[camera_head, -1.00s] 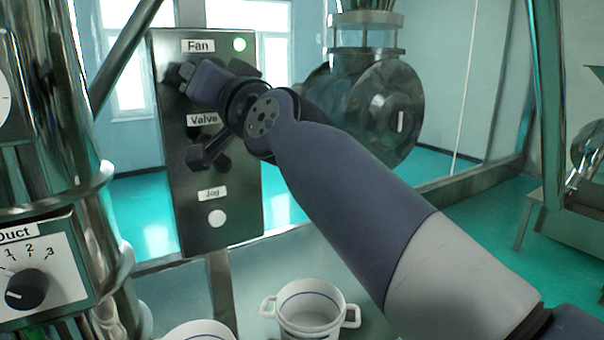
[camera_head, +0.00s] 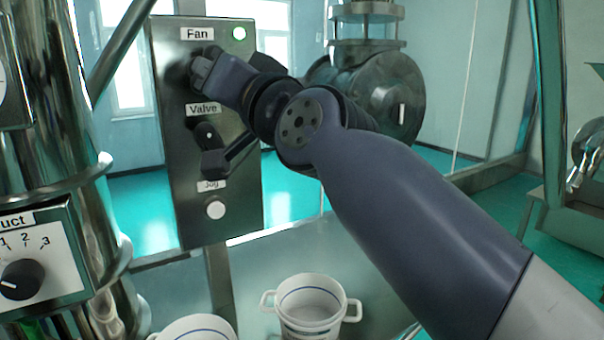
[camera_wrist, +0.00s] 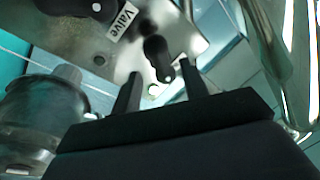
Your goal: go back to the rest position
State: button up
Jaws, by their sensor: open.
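My gripper (camera_wrist: 160,68) is open and empty in the wrist view, its two black fingers apart. In the head view my arm comes from the lower right and bends in front of the steel control panel (camera_head: 245,205). The arm's end overlaps the Fan area, and the fingers are hard to make out there. The Valve knob (camera_head: 208,137) shows partly below its label. The Jog button (camera_head: 215,210) is white and uncovered; its label is partly covered.
A lit round lamp (camera_head: 239,33) sits beside the Fan label. A white pot (camera_head: 311,300) stands below the panel, with another (camera_head: 195,328) left of it. The Duct selector (camera_head: 22,278) and steel column are at the left. A frame post (camera_head: 550,110) stands at the right.

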jog(key=p+x, duration=0.1)
jog(key=x, duration=0.5)
jog(key=shift+s+r+p, duration=0.1)
jog(key=shift+p, duration=0.3)
jog(key=shift+f+n+b, duration=0.25)
jog(key=shift+n+b, duration=0.15)
jog(key=shift+b, duration=0.1)
jog(key=shift+s+d+n+g+b, duration=0.15)
jog(key=shift+n+g+b, duration=0.25)
jog(key=shift+n, duration=0.5)
jog(key=n, duration=0.2)
jog(key=n+g, duration=0.1)
jog(key=n, duration=0.2)
jog(key=shift+r+y, duration=0.2)
jog(key=shift+y, duration=0.1)
jog(key=shift+n+g+p, duration=0.4)
jog(key=shift+n+p, duration=0.1)
jog(key=shift+n, duration=0.9)
jog(key=shift+f, duration=0.1)
